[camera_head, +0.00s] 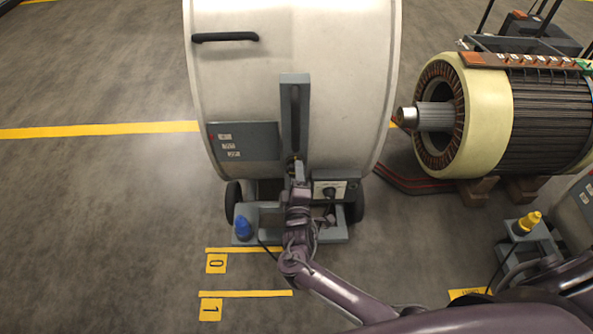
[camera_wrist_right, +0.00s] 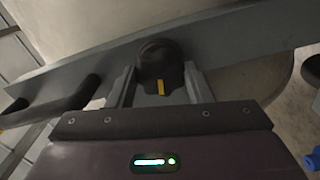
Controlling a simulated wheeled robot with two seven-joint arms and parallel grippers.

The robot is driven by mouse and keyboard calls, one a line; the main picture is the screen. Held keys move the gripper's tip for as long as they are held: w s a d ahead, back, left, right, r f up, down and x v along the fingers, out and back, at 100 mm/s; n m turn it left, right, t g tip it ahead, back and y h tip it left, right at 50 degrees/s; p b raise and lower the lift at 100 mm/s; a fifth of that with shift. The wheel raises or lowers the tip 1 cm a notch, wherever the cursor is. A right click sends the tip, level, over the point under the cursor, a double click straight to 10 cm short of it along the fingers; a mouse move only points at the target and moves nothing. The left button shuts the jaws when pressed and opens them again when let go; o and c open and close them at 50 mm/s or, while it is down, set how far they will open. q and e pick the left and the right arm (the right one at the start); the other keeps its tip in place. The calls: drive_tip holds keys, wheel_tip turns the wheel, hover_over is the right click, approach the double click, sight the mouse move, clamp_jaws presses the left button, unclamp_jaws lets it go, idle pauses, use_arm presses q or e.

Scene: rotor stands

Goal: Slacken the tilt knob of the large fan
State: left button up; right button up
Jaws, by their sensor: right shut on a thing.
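The large fan (camera_head: 290,60) is a pale drum standing upright in the middle of the head view. A grey upright bracket (camera_head: 296,95) runs down its front. The black tilt knob (camera_wrist_right: 157,56), with a yellow mark on its near side, shows in the right wrist view against the grey bar. My right gripper (camera_head: 296,172) reaches up to the bottom of the bracket and hides most of the knob there. In the wrist view its two fingers (camera_wrist_right: 160,84) stand either side of the knob and are shut on it. My left gripper is not in view.
A wheeled base with a control box (camera_head: 334,189) and a blue plug (camera_head: 244,228) is under the drum. A large motor stator (camera_head: 485,110) rests on wooden blocks at right. A yellow plug (camera_head: 529,221) stands at lower right. The floor (camera_head: 90,210) at left is clear.

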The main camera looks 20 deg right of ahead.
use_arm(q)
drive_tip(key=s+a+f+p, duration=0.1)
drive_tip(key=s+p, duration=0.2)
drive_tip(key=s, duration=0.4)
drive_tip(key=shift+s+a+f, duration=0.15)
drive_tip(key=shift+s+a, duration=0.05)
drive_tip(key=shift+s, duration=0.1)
use_arm(e)
drive_tip(key=shift+n, duration=3.7)
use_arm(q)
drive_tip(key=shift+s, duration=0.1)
use_arm(e)
drive_tip(key=o, duration=1)
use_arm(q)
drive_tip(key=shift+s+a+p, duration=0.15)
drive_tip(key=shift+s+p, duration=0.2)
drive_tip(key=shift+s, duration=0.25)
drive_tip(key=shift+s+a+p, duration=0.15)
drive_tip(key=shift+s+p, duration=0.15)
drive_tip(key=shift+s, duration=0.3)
use_arm(e)
drive_tip(key=v, duration=0.7)
drive_tip(key=shift+s, duration=0.4)
